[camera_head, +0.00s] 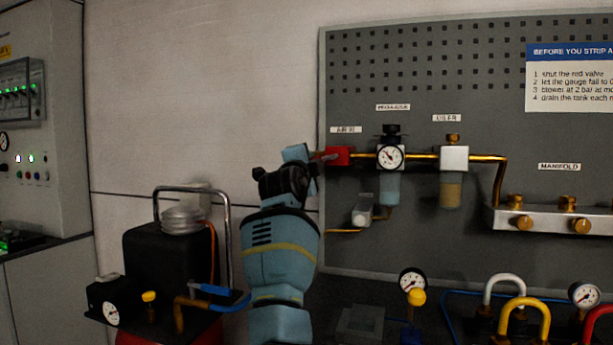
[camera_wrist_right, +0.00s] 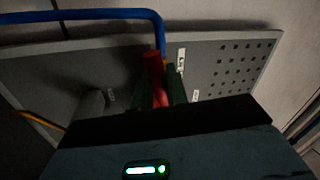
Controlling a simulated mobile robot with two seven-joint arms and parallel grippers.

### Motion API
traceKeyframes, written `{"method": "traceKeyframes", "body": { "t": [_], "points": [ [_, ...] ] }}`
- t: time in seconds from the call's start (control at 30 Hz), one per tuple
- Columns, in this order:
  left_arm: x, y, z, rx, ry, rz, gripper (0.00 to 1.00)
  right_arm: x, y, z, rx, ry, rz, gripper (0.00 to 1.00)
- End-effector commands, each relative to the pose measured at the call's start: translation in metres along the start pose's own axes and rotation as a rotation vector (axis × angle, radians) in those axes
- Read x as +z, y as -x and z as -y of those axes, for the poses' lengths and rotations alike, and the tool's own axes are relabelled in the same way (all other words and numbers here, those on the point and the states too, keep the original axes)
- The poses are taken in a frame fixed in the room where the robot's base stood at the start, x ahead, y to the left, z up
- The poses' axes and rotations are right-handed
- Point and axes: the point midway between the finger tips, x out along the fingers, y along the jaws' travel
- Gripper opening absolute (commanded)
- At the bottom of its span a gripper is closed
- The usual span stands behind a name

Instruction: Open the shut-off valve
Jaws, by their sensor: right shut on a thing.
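The red shut-off valve (camera_head: 339,156) sits at the left end of the brass air line on the grey panel, under the small "AIR IN" label. My right gripper (camera_head: 312,156) reaches up to its left side. In the right wrist view the red valve handle (camera_wrist_right: 155,70) stands between the green fingers of my right gripper (camera_wrist_right: 160,92), which is shut on it. My own wrist hides part of the handle in the head view. My left gripper is not in view.
The manifold (camera_head: 550,221) is farther right. A black tank unit (camera_head: 160,255) with a metal frame stands lower left. Several coloured hose loops crowd the lower right.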

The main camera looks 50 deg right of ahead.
Motion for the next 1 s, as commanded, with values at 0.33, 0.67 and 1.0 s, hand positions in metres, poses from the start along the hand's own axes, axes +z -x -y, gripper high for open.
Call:
{"method": "traceKeyframes", "body": {
  "t": [0.33,0.67,1.0],
  "points": [
    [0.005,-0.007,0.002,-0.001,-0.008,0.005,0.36,-0.004,-0.002,0.012,-0.004,-0.178,-0.035,0.00],
    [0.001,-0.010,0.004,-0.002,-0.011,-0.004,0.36,-0.006,-0.003,0.015,-0.004,-0.230,-0.045,0.00],
    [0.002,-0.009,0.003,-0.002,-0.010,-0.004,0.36,-0.007,-0.003,0.017,-0.007,-0.234,-0.045,0.16]
  ]
}}
